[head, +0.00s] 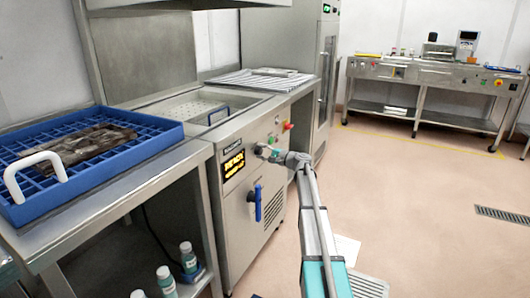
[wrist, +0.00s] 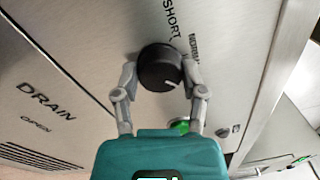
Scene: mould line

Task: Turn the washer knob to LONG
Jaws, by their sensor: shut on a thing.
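The washer (head: 232,205) is a steel cabinet with a lit amber display (head: 234,164) on its front. Its round black knob (wrist: 158,66) shows in the wrist view, with a white pointer mark at its lower right edge. The labels SHORT (wrist: 172,20) and NORMAL (wrist: 194,46) are printed above and to the upper right of the knob. No LONG label is readable. My gripper (wrist: 160,74) is shut on the knob, one finger on each side. In the head view my gripper (head: 266,152) is at the panel and largely covers the knob.
A blue lever handle (head: 255,203) sticks out below the panel. A red button (head: 288,127) sits to the right. A blue rack (head: 90,165) rests on the left bench. A green button (wrist: 181,126) is close to my right finger. The floor to the right is open.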

